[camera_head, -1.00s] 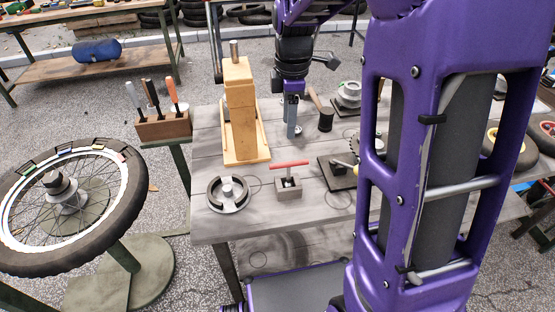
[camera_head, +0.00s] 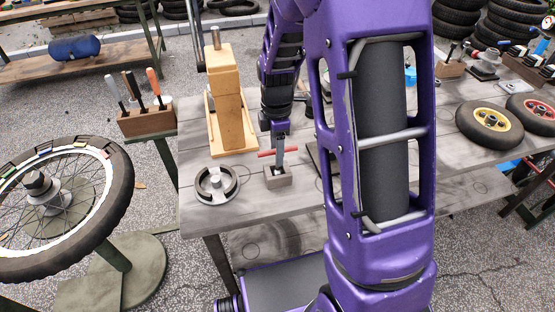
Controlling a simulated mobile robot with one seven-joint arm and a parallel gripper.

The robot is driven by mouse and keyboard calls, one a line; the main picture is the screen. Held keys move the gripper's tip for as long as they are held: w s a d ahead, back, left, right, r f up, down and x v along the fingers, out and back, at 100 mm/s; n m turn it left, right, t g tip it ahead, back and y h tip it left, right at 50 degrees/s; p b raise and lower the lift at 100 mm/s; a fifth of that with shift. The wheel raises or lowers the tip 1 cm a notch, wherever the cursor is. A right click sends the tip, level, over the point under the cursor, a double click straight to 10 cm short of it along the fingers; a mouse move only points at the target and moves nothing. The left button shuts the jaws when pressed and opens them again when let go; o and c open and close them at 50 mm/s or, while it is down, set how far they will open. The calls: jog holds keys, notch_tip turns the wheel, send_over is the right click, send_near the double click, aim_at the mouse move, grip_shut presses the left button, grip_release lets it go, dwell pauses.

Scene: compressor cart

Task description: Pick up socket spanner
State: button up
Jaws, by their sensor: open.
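The socket spanner (camera_head: 265,154) has a red crossbar and stands upright in a small grey block (camera_head: 278,181) near the front of the workbench. My gripper (camera_head: 279,158) points down right at the spanner. Its jaws are open, and a finger crosses in front of the middle of the red bar, with the bar's ends showing on both sides. The spanner's shank is mostly hidden behind the finger. I cannot tell whether the fingers touch it.
A grey round part (camera_head: 216,184) lies just left of the block. A wooden stand (camera_head: 229,110) rises behind it. My arm hides the bench's middle.

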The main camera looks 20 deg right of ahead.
aim_at(277, 172)
notch_tip(277, 172, down, 5)
jog(key=shift+w+d+r, duration=0.1)
jog(key=shift+r, duration=0.1)
grip_shut()
dwell(1.4)
